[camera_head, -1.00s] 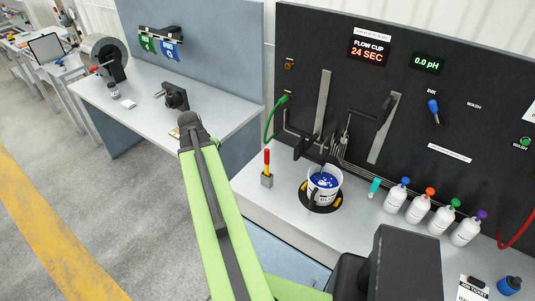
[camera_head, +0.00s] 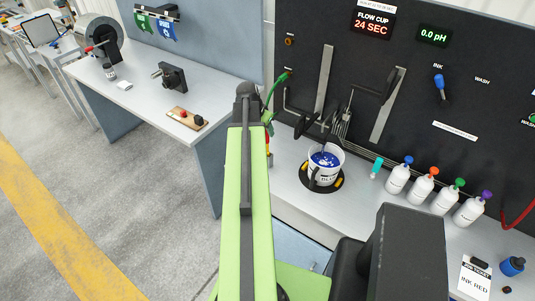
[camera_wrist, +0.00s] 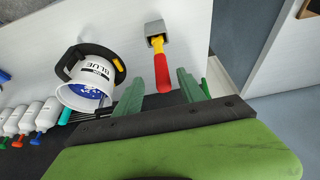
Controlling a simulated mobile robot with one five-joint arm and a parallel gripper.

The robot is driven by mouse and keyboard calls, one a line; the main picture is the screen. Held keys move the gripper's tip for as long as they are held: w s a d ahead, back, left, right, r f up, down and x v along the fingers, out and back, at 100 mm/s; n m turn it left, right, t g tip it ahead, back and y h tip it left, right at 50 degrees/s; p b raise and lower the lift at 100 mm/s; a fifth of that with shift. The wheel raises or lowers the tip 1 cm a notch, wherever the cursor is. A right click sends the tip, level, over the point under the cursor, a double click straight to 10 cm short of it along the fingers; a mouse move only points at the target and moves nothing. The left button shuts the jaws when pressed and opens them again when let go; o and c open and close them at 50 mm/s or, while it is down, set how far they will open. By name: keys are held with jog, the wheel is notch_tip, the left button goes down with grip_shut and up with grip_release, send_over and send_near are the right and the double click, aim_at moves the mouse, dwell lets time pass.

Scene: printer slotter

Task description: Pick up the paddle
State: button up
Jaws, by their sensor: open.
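The paddle (camera_wrist: 162,72) has a red and yellow handle and stands in a small grey holder (camera_wrist: 154,32), seen in the wrist view. In the head view my arm mostly hides the paddle, and only a sliver of its red handle (camera_head: 268,138) shows. My gripper (camera_wrist: 160,82) is open, with its green fingers apart. In the wrist picture the red end of the handle lies between the two fingers. I cannot tell the depth gap, and nothing is gripped.
A white bucket of blue ink (camera_head: 325,174) stands on a round black base beside the paddle. Several white bottles (camera_head: 423,188) with coloured caps stand to the right. The black panel (camera_head: 470,60) with pipes and levers rises behind.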

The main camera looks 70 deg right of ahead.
aim_at(269, 138)
jog(key=b+x, duration=0.1)
jog(key=x, duration=0.2)
jog(key=shift+f, duration=0.15)
jog(key=b+x, duration=0.5)
jog(key=shift+w+d, duration=0.1)
grip_shut()
